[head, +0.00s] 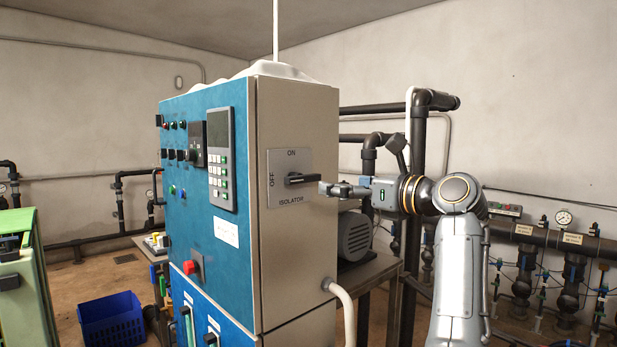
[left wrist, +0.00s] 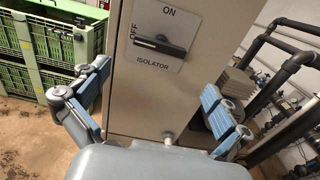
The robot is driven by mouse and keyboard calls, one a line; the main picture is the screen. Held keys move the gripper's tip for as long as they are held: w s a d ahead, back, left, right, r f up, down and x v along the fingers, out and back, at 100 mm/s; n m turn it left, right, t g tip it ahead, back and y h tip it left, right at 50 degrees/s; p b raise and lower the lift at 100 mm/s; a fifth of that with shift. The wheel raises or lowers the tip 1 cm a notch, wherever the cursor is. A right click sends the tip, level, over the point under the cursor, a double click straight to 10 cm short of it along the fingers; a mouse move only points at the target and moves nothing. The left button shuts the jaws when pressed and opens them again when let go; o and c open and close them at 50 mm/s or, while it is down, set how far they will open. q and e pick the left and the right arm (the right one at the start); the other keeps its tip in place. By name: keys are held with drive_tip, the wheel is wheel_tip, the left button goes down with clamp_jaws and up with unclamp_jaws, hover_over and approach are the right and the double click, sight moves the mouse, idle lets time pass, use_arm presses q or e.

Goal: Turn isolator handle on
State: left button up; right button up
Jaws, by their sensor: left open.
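The isolator handle (head: 303,178) is a black lever on a grey plate (head: 280,195) marked ON at the top, OFF at the left and ISOLATOR below. The plate is on the beige side of the blue cabinet. The lever lies about horizontal, in line with OFF; it also shows in the left wrist view (left wrist: 158,45). My left gripper (head: 328,188) is in front of the plate, close to the handle's right end in the head view. In the left wrist view its blue-padded fingers (left wrist: 157,85) are wide apart and empty, with the handle ahead between them. My right gripper is not seen.
The blue cabinet (head: 205,250) carries buttons and a keypad. A grey motor (head: 355,235) and dark pipes (head: 415,170) stand behind my left arm. Green crates (left wrist: 50,45) show at the left of the wrist view. A blue crate (head: 112,320) sits on the floor.

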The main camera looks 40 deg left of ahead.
sight(307, 179)
use_arm(q)
drive_tip(key=a+p, duration=0.1)
drive_tip(key=a, duration=0.2)
drive_tip(key=a+p, duration=0.1)
drive_tip(key=a, duration=0.1)
drive_tip(key=shift+w+a+r, duration=0.2)
drive_tip(key=shift+a, duration=0.2)
drive_tip(key=a, duration=0.1)
drive_tip(key=a+p, duration=0.1)
drive_tip(key=a, duration=0.1)
drive_tip(key=a+p, duration=0.1)
drive_tip(key=a, duration=0.1)
drive_tip(key=shift+w+a+f, duration=0.15)
drive_tip(key=shift+w+a, duration=0.1)
drive_tip(key=shift+w, duration=0.05)
drive_tip(key=shift+a, duration=0.25)
drive_tip(key=shift+a+p, duration=0.15)
drive_tip(key=shift+p, duration=0.15)
drive_tip(key=shift+w+f, duration=0.1)
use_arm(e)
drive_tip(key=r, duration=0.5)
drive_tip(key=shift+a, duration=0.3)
use_arm(q)
drive_tip(key=c, duration=0.9)
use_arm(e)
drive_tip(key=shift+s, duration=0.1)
